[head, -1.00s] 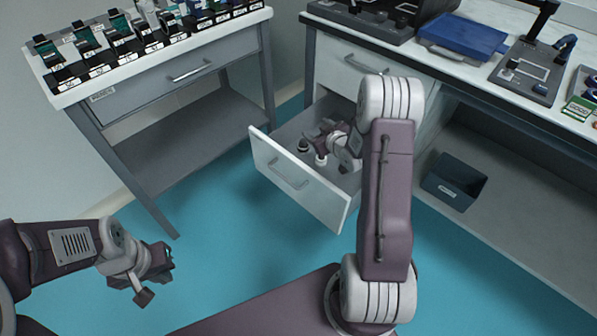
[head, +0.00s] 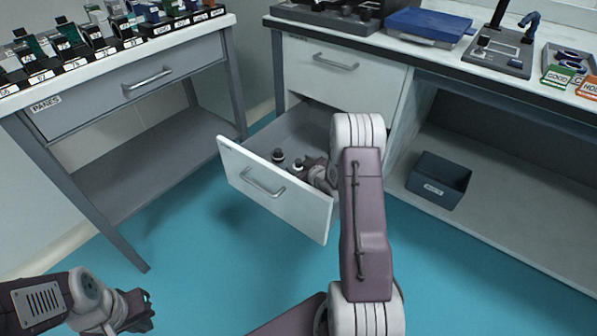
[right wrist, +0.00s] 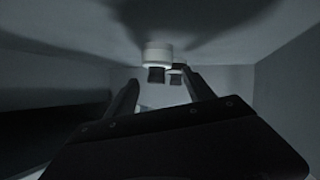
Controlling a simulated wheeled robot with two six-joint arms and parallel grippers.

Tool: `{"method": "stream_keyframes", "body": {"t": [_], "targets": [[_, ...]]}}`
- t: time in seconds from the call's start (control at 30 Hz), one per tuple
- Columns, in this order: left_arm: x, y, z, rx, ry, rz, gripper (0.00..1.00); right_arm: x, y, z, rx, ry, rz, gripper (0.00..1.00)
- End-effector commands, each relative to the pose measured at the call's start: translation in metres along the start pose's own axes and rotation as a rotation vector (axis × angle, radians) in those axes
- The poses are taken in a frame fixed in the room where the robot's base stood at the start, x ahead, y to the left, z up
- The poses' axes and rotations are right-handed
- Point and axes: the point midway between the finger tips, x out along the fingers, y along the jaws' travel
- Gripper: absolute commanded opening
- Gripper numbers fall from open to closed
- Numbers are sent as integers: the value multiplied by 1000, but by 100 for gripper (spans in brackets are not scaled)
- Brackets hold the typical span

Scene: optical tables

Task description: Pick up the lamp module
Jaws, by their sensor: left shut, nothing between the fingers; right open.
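Two small capped cylinders stand in the open drawer (head: 232,172): a dark-topped one (head: 278,156) and a white-and-black one (head: 298,163). I cannot tell which of them is the lamp module. In the right wrist view, a white cylinder with a dark end (right wrist: 157,57) shows beyond the fingertips, with a second one partly hidden behind it. My right gripper (right wrist: 163,88) is open and empty, down inside the drawer, close to the cylinders. In the head view my arm partly hides it. My left gripper (head: 148,308) is shut and empty, over the floor at the lower left.
The drawer's front and side walls surround my right gripper closely. A left table (head: 60,112) holds rows of labelled parts. The right bench carries a blue case (head: 430,24) and a dark device (head: 497,50). A dark bin (head: 438,180) sits on its lower shelf.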

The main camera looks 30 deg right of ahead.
Motion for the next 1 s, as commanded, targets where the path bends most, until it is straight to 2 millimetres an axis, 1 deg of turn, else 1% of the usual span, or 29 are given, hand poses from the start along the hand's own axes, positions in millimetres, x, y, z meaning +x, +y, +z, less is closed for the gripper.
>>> {"method": "stream_keyframes", "body": {"t": [0.07, 0.2, 0.3, 0.4, 0.57, 0.6, 0.67, 0.7, 0.77, 0.8, 0.83, 1.0], "targets": [[7, 0, 1, 0, 0, 0, 0, 9, -1, 2, -1, 3, 0, 62], [27, 0, 3, 0, 0, 0, 0, 38, -2, 4, -2, 4, 0, 62], [34, -1, 4, 0, 0, 0, 0, 53, -1, 3, -1, 2, 0, 62], [36, -1, 4, 0, 0, 0, 0, 58, 0, 0, 0, 1, 1, 62], [34, -1, 3, 0, 0, 0, 0, 58, 0, -1, 1, 0, 0, 62], [34, -1, 3, 0, 0, 0, 0, 58, 0, -1, 1, 0, 0, 59], [34, -1, 3, 0, 0, 0, 0, 57, 0, -1, 1, 0, 0, 42], [34, -1, 3, 0, 0, 0, 0, 57, 0, -1, 1, 0, 0, 31], [34, -1, 3, 0, 0, 0, 0, 57, 0, -1, 1, 0, 0, 14], [34, -1, 3, 0, 0, 0, 0, 57, 0, -1, 1, 0, 0, 3], [34, -1, 3, 0, 0, 0, 0, 57, 0, -1, 1, 0, 0, 0], [34, -1, 3, 0, 0, 0, 0, 57, 0, -1, 0, 0, 1, 0]]}}
